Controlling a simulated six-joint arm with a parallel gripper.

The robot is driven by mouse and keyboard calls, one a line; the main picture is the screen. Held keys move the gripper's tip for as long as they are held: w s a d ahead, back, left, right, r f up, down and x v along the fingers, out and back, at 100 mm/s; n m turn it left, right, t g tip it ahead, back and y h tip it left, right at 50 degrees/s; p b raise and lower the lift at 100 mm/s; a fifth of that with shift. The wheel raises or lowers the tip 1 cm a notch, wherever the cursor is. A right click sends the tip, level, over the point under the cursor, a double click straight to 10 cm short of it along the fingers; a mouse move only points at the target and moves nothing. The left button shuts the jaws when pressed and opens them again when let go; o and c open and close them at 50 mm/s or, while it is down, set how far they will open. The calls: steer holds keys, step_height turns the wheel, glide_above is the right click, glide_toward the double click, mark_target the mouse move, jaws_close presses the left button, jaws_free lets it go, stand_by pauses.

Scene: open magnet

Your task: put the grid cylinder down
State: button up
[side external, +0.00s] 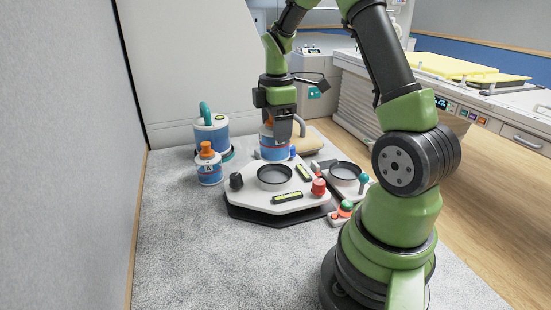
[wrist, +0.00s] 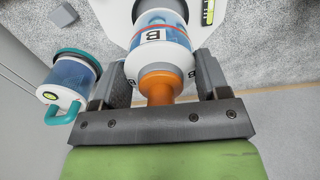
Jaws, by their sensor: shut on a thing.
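The grid cylinder appears to be the white and blue cylinder (side external: 271,147) with an orange top and a black B mark, seen at the back of a white platform (side external: 250,197). In the wrist view the cylinder (wrist: 160,45) lies between the two fingers, its orange neck toward the palm. My gripper (side external: 283,128) is shut on it from above; it also shows in the wrist view (wrist: 161,75). The cylinder looks upright. I cannot tell whether its base touches the surface. The platform has a dark round dish (side external: 274,175) in front of the cylinder.
A similar cylinder marked A (side external: 209,168) stands left of the platform. A larger blue and white container with a teal handle (side external: 211,136) stands behind it. The platform carries a black knob (side external: 236,181), a red knob (side external: 319,187) and spirit levels. A smaller dish unit (side external: 344,174) is at right.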

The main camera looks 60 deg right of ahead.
mark_target(276, 151)
steer(key=shift+f, duration=3)
steer(key=shift+f, duration=0.25)
steer(key=o, duration=1.1)
